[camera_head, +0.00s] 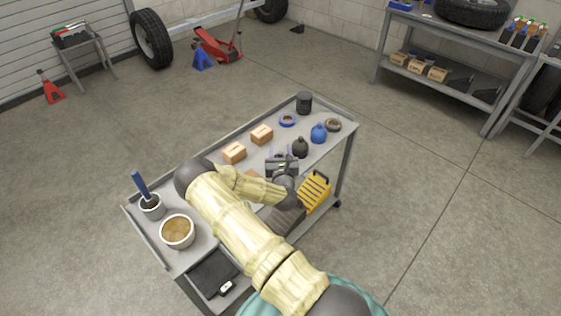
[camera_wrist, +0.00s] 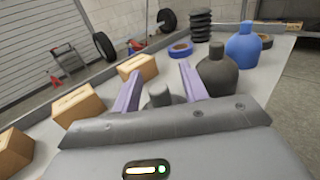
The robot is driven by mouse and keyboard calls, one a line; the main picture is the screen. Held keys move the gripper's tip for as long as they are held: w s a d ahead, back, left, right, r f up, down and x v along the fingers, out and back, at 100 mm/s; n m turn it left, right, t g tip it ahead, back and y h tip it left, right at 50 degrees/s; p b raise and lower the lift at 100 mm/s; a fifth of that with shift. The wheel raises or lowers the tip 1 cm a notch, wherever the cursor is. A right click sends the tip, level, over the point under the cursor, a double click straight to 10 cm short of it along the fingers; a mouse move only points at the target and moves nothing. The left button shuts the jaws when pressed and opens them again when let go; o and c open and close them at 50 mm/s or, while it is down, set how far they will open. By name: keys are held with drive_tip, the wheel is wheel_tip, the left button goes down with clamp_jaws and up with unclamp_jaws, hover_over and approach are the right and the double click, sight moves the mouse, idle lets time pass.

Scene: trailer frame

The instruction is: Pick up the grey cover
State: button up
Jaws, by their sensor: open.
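My gripper (camera_head: 279,153) is over the middle of the cart top. Its two lilac fingers are apart and point towards the far end; they also show in the wrist view (camera_wrist: 160,72). A grey cover (camera_wrist: 160,97) with a narrow rounded top shows between the fingers, its lower part hidden by my gripper body. Contact with the fingers cannot be told. A darker, similar cover (camera_wrist: 216,74) stands just right of the right finger; it also shows in the head view (camera_head: 300,148). A blue cover (camera_head: 318,134) of like shape stands behind it.
A bowl (camera_head: 178,232) and a cup (camera_head: 151,206) stand at the near-left end.

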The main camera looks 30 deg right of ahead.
clamp_jaws()
idle(0.3)
wheel_tip(320, 180, up, 10)
drive_tip(key=p, duration=0.1)
idle(0.4)
idle(0.4)
